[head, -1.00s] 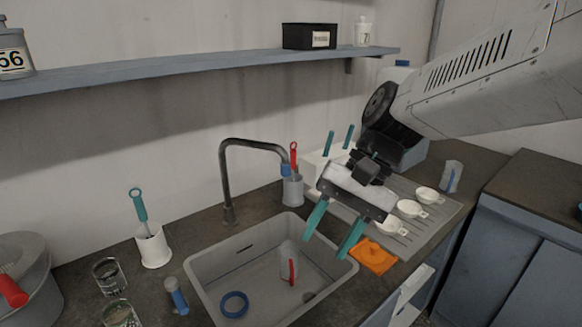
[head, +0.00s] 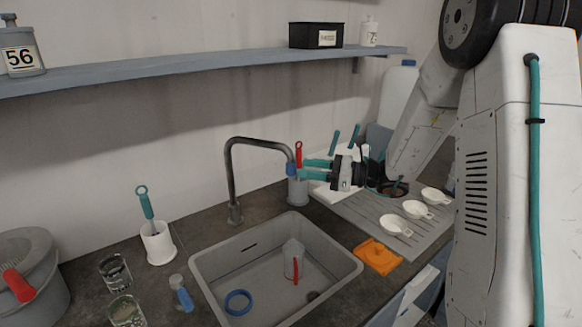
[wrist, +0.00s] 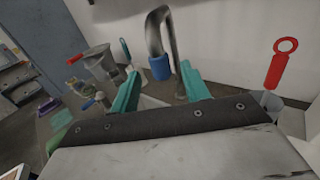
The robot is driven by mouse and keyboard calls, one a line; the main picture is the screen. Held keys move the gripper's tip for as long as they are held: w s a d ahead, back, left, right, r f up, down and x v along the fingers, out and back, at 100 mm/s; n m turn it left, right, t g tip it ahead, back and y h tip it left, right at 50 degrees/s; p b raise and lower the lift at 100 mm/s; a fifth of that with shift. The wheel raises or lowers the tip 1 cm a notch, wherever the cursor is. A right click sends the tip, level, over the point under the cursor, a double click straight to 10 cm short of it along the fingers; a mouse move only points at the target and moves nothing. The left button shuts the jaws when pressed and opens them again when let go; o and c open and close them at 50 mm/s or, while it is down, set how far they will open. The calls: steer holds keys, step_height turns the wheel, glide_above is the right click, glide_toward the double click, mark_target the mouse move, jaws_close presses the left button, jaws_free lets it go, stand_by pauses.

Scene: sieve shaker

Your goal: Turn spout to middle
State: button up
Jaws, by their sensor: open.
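The spout is a dark grey gooseneck tap (head: 231,175) behind the sink (head: 205,262). Its arm reaches to the right in the head view and ends in a blue tip (head: 291,169) near the sink's back right corner. My gripper (head: 304,169) is level and points left, its teal fingers close beside the blue tip. In the wrist view my gripper (wrist: 166,88) is open, and the spout (wrist: 156,35) with its blue end (wrist: 160,68) shows between and beyond the fingertips. I cannot tell whether a finger touches it.
A grey cup (head: 298,190) with a red-handled tool (head: 298,152) stands right by the spout tip. White scoops (head: 396,225) lie on the drainboard, beside an orange cloth (head: 378,257). A white cup (head: 158,243) with a teal-handled brush stands left. A shelf (head: 180,68) runs above.

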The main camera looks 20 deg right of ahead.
mark_target(291, 166)
steer(key=x, duration=0.5)
steer(key=shift+w+a, duration=0.1)
steer(key=shift+a, duration=0.05)
jaws_close()
